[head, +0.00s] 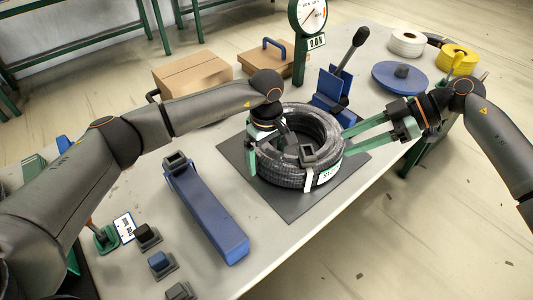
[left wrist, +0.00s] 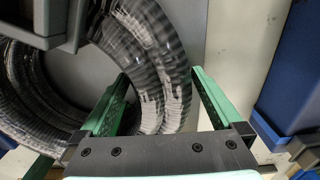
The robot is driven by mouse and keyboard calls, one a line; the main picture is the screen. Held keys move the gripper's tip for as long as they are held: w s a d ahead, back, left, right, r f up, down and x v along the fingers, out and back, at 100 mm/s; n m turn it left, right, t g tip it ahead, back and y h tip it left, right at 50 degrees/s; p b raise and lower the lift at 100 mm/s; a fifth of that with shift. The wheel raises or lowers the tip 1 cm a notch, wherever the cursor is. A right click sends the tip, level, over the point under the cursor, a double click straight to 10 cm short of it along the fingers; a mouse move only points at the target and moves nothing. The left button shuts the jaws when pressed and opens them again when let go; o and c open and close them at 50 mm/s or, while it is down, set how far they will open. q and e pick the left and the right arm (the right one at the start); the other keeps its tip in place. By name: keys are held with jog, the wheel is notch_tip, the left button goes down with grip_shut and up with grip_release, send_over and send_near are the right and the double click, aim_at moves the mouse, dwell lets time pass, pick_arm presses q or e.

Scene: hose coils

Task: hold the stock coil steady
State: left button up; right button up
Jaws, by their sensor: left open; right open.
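The stock coil (head: 290,178) is a dark ribbed hose ring with a white label on its front right. It lies flat on a dark mat (head: 286,207). My left gripper (head: 263,168) is open at the coil's left side, one green finger outside the ring. In the left wrist view, the coil's ribbed wall (left wrist: 150,60) runs between the spread fingers, with a gap on the right. My right gripper (head: 344,143) is open at the coil's right edge. Whether its fingertips touch the hose I cannot tell.
A long blue block (head: 208,215) lies left of the mat. A blue lever device (head: 333,88) and a dial gauge (head: 309,18) stand behind the coil. A blue disc (head: 400,80), white roll (head: 407,43) and yellow roll (head: 457,58) sit at the back right. Cardboard boxes (head: 193,76) are at the back left.

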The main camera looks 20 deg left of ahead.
pick_arm(q)
jog(key=shift+c, duration=0.2)
grip_shut()
dwell(0.5)
dwell(0.8)
